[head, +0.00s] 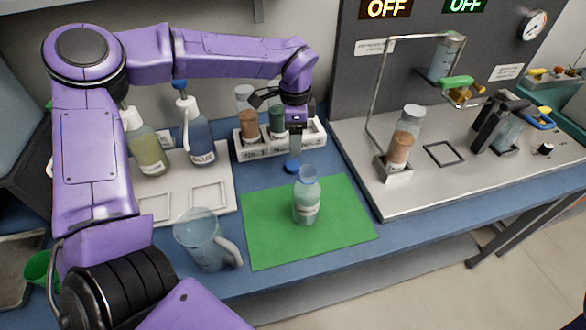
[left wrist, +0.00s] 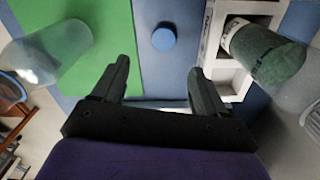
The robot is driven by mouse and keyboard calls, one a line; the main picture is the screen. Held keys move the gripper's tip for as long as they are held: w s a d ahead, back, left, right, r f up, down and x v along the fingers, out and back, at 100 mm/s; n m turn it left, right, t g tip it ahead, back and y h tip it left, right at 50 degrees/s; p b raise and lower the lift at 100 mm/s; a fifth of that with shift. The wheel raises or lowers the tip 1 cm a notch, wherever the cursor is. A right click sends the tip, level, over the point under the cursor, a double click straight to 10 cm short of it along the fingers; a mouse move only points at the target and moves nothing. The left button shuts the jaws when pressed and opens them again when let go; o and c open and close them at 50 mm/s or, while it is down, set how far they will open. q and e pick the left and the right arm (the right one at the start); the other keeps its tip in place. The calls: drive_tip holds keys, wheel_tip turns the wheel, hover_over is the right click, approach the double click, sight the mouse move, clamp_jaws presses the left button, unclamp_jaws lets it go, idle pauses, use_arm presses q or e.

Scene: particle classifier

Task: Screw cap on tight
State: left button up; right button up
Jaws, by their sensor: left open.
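The open bottle (head: 306,200) stands upright on the green mat (head: 345,228) in the head view. It has a clear neck and pale greenish contents, with no cap on it. A blue cap (head: 291,166) lies on the blue bench just beyond the mat; it also shows in the left wrist view (left wrist: 164,36). My left gripper (left wrist: 158,70) is open and empty, its fingers pointing down at the cap. The cap sits ahead of the fingertips, between their lines and apart from them. A clear vessel at the left wrist view's left seems to be the bottle. My right gripper is not in view.
A white rack (head: 258,153) with brown and green bottles stands behind the cap, close to my gripper. A clear jug (head: 198,240) stands left of the mat. Two wash bottles (head: 148,150) stand on a white tray. A steel apparatus plate (head: 440,185) is at right.

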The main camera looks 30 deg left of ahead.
use_arm(q)
hover_over(294, 165)
drive_tip(key=shift+s+d+f+p, duration=0.1)
drive_tip(key=shift+s+f+p, duration=0.05)
drive_tip(key=shift+f, duration=1.15)
drive_tip(key=shift+s+d+f+p, duration=0.1)
drive_tip(key=shift+f+p, duration=0.05)
drive_tip(key=shift+f, duration=1.1)
drive_tip(key=f, duration=0.1)
drive_tip(key=f+p, duration=0.1)
drive_tip(key=f, duration=0.3)
drive_tip(key=shift+w+a+f+p, duration=0.15)
drive_tip(key=shift+w+p, duration=0.1)
drive_tip(key=shift+p, duration=0.1)
drive_tip(key=c, duration=1.1)
